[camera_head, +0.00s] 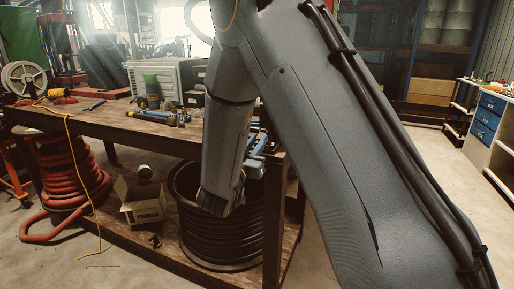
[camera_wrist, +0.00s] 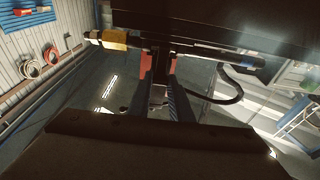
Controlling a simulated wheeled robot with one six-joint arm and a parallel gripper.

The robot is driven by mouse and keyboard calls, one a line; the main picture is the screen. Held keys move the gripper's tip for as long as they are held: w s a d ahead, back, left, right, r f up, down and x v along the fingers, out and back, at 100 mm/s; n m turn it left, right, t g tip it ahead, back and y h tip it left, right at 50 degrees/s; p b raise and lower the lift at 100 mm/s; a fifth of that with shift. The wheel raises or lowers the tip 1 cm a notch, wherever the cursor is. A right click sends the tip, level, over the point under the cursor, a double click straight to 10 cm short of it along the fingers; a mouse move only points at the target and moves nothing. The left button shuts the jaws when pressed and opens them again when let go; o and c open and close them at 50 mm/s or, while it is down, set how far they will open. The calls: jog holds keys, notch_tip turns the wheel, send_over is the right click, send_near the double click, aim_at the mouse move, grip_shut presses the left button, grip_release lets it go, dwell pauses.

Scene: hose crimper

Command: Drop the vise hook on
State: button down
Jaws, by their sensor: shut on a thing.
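In the wrist view, my gripper (camera_wrist: 160,72) has two fingers with red at their tips. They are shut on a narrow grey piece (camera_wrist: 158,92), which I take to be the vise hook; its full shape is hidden. Just beyond the fingertips a dark bar-like tool runs across, with a brass fitting (camera_wrist: 114,39) on its left and a blue part (camera_wrist: 234,60) on its right. I cannot tell whether the hook touches it. In the head view, my arm covers the fingers; blue metalwork (camera_head: 256,146) shows at the bench's right end, beside my arm.
The wooden bench (camera_head: 125,121) carries several tools and fittings at its back. A black hose coil (camera_head: 222,250) and a cardboard box (camera_head: 141,203) sit below. A red hose coil (camera_head: 68,175) is at left. In the wrist view, a black hose (camera_wrist: 232,97) curves right of the fingers.

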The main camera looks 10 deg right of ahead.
jog(key=shift+d+f+t+h+b, duration=0.1)
jog(key=shift+f+t+h+b, duration=0.15)
jog(key=shift+b, duration=0.3)
jog(key=shift+r, duration=0.1)
jog(key=c, duration=1.6)
grip_release()
jog(key=b+v, duration=0.1)
jog(key=v, duration=0.7)
jog(key=shift+w, duration=0.1)
